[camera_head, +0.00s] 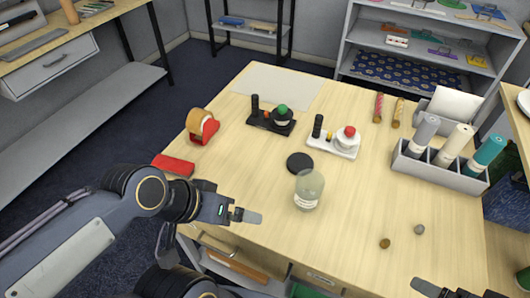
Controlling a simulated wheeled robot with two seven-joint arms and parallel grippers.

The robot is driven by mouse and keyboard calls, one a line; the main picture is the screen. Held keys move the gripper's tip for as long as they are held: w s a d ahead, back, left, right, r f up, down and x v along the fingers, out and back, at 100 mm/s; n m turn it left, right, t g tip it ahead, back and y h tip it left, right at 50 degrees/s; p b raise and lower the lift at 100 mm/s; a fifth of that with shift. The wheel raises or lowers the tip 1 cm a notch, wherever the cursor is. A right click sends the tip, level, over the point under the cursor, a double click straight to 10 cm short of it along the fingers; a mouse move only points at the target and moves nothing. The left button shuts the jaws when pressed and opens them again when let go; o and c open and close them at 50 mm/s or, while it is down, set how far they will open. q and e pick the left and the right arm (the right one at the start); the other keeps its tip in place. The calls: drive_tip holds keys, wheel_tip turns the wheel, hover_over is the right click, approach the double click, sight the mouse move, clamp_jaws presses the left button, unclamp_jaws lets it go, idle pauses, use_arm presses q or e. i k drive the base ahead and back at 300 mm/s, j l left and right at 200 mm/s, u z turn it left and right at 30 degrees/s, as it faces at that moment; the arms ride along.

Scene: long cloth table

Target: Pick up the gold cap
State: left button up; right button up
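A small brown-gold round piece (385,243), which looks like the gold cap, lies on the front right of the wooden table. A small grey round piece (420,229) lies just to its right and behind it. My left gripper (247,215) is over the table's front left, well left of the gold piece and apart from it. Its fingers are seen from the side and overlap, with nothing visible in them. My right gripper (428,288) shows only in part at the bottom edge, in front and to the right of the gold piece.
A clear jar (308,192) stands between my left gripper and the gold piece, with a black disc (299,162) behind it. A grey rack (440,174) of rolls stands at the right. A red box (173,165) and tape dispenser (204,127) are at the left.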

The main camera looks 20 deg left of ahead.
sight(385, 243)
drive_tip(key=k, duration=0.35)
drive_tip(key=k+u, duration=0.1)
drive_tip(key=u, duration=0.7)
drive_tip(key=k+j+u, duration=0.1)
drive_tip(key=u, duration=0.3)
drive_tip(key=k+u, duration=0.1)
drive_tip(key=u, duration=0.3)
drive_tip(key=k+l+u, duration=0.3)
drive_tip(key=l, duration=0.25)
drive_tip(key=k+l+u, duration=0.3)
drive_tip(key=l, duration=0.2)
drive_tip(key=k+l+u, duration=0.25)
drive_tip(key=l, duration=0.2)
drive_tip(key=k+l, duration=0.1)
drive_tip(key=l, duration=0.1)
